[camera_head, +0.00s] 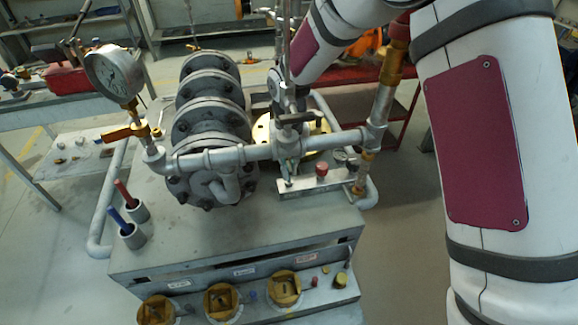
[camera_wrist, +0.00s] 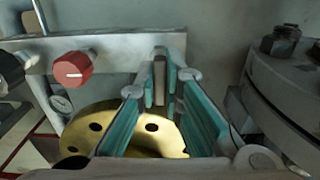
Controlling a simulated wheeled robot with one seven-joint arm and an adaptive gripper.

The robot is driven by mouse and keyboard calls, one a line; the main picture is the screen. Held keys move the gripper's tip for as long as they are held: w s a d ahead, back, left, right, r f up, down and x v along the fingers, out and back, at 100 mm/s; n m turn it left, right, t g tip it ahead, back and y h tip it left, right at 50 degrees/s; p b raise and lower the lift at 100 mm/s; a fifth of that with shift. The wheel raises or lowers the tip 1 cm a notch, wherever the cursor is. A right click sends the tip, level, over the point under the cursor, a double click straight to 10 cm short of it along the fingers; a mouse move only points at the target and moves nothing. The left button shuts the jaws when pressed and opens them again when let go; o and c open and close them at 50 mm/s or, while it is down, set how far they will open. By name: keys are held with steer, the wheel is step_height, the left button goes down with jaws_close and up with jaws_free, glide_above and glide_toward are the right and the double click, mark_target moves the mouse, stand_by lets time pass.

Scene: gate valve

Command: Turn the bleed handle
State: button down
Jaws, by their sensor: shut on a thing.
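My gripper (camera_wrist: 164,76) shows in the wrist view with teal-lined fingers. Its tips are shut on a narrow brownish upright bar (camera_wrist: 159,84), which appears to be the bleed handle. The bar stands in front of a grey metal bracket (camera_wrist: 115,50). In the head view a dark lever (camera_head: 297,118) sits on top of the central pipe fitting (camera_head: 287,144), close to the end of my arm. My fingers are hard to make out there, and I cannot tell whether this lever is the bar between them.
A red knob (camera_wrist: 73,68) and a small gauge are left of my fingers; a brass flange (camera_wrist: 100,120) lies below. A dark flanged body (camera_wrist: 285,105) stands right. In the head view, a large gauge (camera_head: 114,74) and orange handle (camera_head: 118,132) are left. Grey flanges (camera_head: 208,120) stand behind the pipe.

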mark_target(289, 165)
steer(key=c, duration=1.7)
jaws_free()
steer(key=n, duration=0.4)
steer(key=n+p, duration=0.1)
steer(key=n, duration=0.3)
steer(key=shift+n, duration=0.4)
step_height(289, 165, up, 14)
steer(key=s+d+r+m+t+h+b, duration=0.1)
steer(key=s+d+r+m+b, duration=0.1)
steer(key=s+d+r+m, duration=0.3)
steer(key=shift+s+d+r+m+t, duration=0.3)
steer(key=shift+s+d+r, duration=2.1)
steer(key=shift+d+r, duration=1.15)
